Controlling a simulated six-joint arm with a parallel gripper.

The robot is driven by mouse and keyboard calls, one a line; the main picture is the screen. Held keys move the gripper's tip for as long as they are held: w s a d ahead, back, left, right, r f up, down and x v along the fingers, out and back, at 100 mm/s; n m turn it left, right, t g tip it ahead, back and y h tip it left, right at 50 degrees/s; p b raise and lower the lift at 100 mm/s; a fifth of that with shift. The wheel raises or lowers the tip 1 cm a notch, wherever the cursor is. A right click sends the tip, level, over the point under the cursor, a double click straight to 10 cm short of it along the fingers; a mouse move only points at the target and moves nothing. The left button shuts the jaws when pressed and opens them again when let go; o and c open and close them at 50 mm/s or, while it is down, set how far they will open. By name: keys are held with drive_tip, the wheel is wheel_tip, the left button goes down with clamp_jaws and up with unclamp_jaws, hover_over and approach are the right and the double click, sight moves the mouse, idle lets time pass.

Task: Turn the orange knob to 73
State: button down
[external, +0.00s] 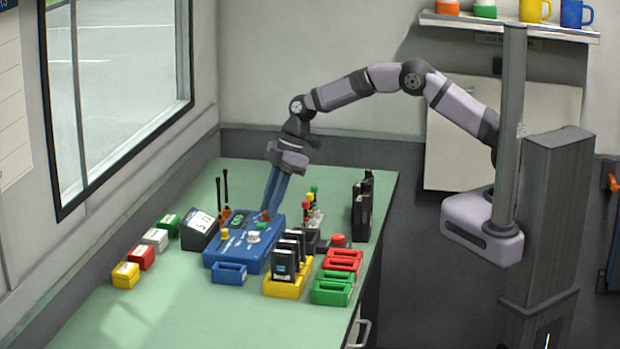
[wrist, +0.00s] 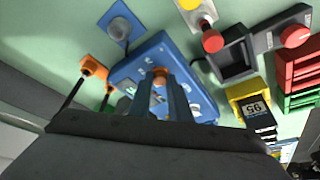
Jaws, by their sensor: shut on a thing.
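The orange knob (wrist: 159,73) sits on the top of a blue control box (external: 226,254). The box also carries a green display (external: 238,221), a white knob (external: 254,237) and small yellow knobs. My gripper (external: 266,214) reaches down to the box's far right part. In the wrist view its two blue fingers (wrist: 172,92) are closed around the orange knob, which shows between their tips. The fingers hide part of the box face. The knob's pointer and the display's digits are too small or covered to read.
Small levers (external: 313,208) stand behind. Several coloured blocks (external: 141,257) line the left. The front of the green table is clear.

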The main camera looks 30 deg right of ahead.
drive_tip(key=shift+s+m, duration=0.1)
drive_tip(key=shift+m, duration=0.3)
drive_tip(key=m+t, duration=0.1)
drive_tip(key=m, duration=0.2)
drive_tip(key=shift+s+r+m+t, duration=0.1)
drive_tip(key=shift+s+m+t, duration=0.1)
drive_tip(key=shift+m+t, duration=0.15)
drive_tip(key=m, duration=0.1)
drive_tip(key=m+t, duration=0.1)
drive_tip(key=m, duration=0.1)
drive_tip(key=m+h+p, duration=0.1)
drive_tip(key=shift+s+a+t, duration=0.15)
drive_tip(key=shift+a+t, duration=0.1)
drive_tip(key=m+b, duration=0.1)
drive_tip(key=m, duration=0.1)
drive_tip(key=m+t+h+b, duration=0.1)
drive_tip(key=m, duration=0.2)
drive_tip(key=shift+s+a+f+h, duration=0.1)
drive_tip(key=shift+a+f+h, duration=0.1)
drive_tip(key=shift+h, duration=0.1)
drive_tip(key=m, duration=0.2)
drive_tip(key=m+h+b, duration=0.1)
drive_tip(key=m, duration=0.1)
drive_tip(key=shift+a+r+h+b, duration=0.1)
drive_tip(key=shift+a+h+b, duration=0.05)
drive_tip(key=shift+h+b, duration=0.15)
drive_tip(key=shift+m, duration=0.25)
drive_tip(key=c, duration=1.6)
unclamp_jaws()
drive_tip(key=shift+c, duration=0.2)
